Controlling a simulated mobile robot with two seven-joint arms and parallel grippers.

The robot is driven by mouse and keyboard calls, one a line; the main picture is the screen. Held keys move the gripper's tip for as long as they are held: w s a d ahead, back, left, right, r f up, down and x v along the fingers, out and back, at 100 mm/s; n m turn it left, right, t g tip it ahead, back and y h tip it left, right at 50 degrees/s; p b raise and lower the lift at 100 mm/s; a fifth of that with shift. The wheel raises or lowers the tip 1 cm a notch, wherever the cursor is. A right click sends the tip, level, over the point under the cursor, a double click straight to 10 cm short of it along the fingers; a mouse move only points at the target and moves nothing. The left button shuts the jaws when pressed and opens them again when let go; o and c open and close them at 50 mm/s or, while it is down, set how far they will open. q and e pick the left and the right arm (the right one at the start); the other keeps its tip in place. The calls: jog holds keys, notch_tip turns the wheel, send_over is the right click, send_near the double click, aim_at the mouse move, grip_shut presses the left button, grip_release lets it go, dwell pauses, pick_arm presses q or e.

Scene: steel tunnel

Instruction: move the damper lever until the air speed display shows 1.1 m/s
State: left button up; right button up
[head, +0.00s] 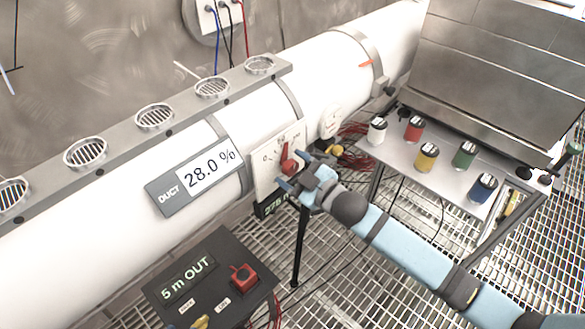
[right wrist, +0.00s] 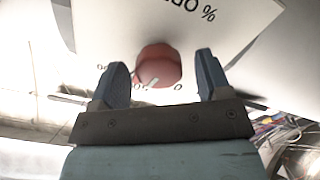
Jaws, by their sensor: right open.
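The red damper lever (head: 287,163) is on a white scale plate (head: 262,178) on the duct's side. In the right wrist view, its red knob (right wrist: 157,65) is between the two blue fingers, with a gap on each side. My right gripper (head: 295,171) is open at the lever; it also shows in the wrist view (right wrist: 160,70). A small display (head: 270,206) with green digits is under the plate, mostly hidden. I cannot read it or see any m/s reading. My left gripper is not in view.
A grey display (head: 163,197) reads DUCT 28.0 %. A black box (head: 215,285) reading 5 m OUT with a red knob stands below. Several coloured cans stand on a metal shelf (head: 395,158) at right. Grating covers the floor.

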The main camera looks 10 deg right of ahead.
jog(key=b+v, duration=0.1)
jog(key=v, duration=1.2)
jog(key=shift+s, duration=0.25)
jog(key=shift+d, duration=0.15)
jog(key=s+f+m+g+h+p, duration=0.4)
jog(key=s+f+m+h+p, duration=0.2)
jog(key=s+f+m+p, duration=0.4)
jog(key=s+p, duration=0.1)
jog(key=s, duration=0.3)
jog(key=shift+h, duration=0.4)
dwell(1.9)
